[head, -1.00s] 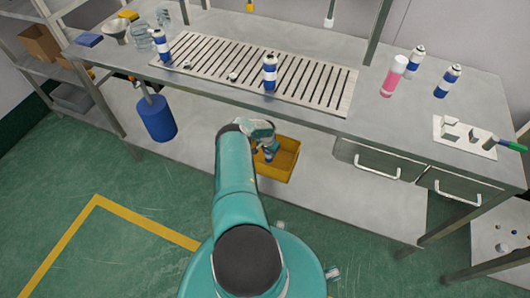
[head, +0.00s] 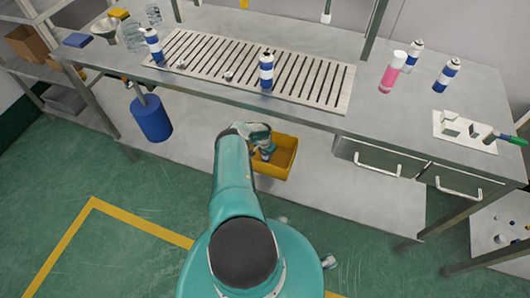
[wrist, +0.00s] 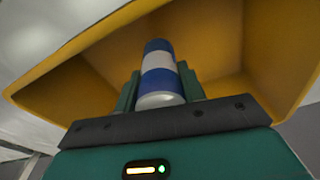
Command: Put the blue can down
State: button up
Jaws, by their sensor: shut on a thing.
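My gripper (head: 266,153) is at the yellow bin (head: 284,172) on the lower shelf, under the workbench. In the wrist view my gripper (wrist: 160,88) is shut on a blue can (wrist: 157,62) with a white band. The can sits between the two green fingers, and the yellow bin (wrist: 225,35) surrounds it on several sides. Whether the can touches the bin floor cannot be told. In the head view my arm and gripper hide most of the held can.
Another blue-and-white can (head: 266,72) stands on the slatted grate (head: 310,88) above. The bench's front edge is above my gripper.

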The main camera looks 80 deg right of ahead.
jog(key=shift+f, duration=0.6)
jog(key=o, duration=1)
jog(key=shift+o, duration=0.2)
jog(key=shift+r, duration=0.1)
